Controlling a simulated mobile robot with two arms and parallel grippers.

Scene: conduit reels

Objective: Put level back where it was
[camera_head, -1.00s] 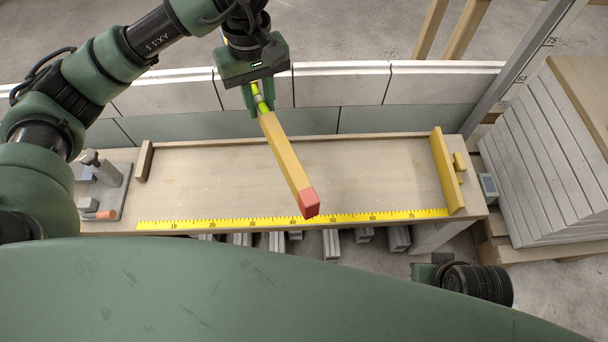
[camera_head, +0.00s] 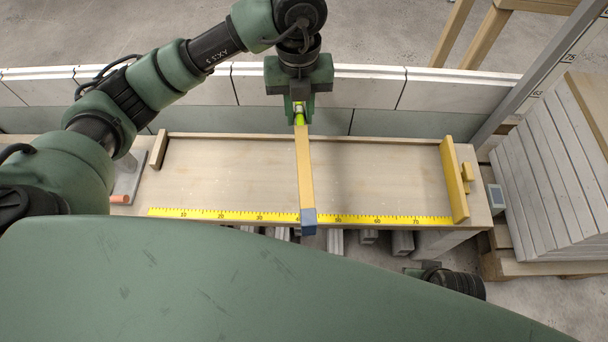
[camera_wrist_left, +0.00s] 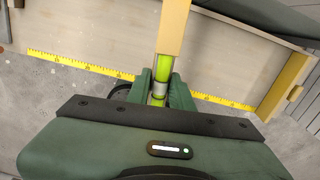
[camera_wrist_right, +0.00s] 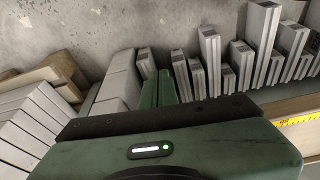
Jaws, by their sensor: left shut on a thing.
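The level (camera_head: 305,165) is a long wood-coloured bar with a bright green vial section and a blue end cap in the head view. My left gripper (camera_head: 299,112) is shut on it at the vial section near its far end. The level points toward me across the bench, its blue end over the yellow tape scale. In the left wrist view the green vial (camera_wrist_left: 164,68) shows between the fingers (camera_wrist_left: 160,92). My right gripper (camera_wrist_right: 158,90) is empty, its two fingers close together, low beyond the bench's near side.
The workbench (camera_head: 220,180) has a yellow tape scale (camera_head: 380,219) along its near edge and a yellow stop board (camera_head: 454,180) at its right. A grey tool tray (camera_head: 127,183) stands at the left. Stacked boards (camera_head: 545,185) stand right.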

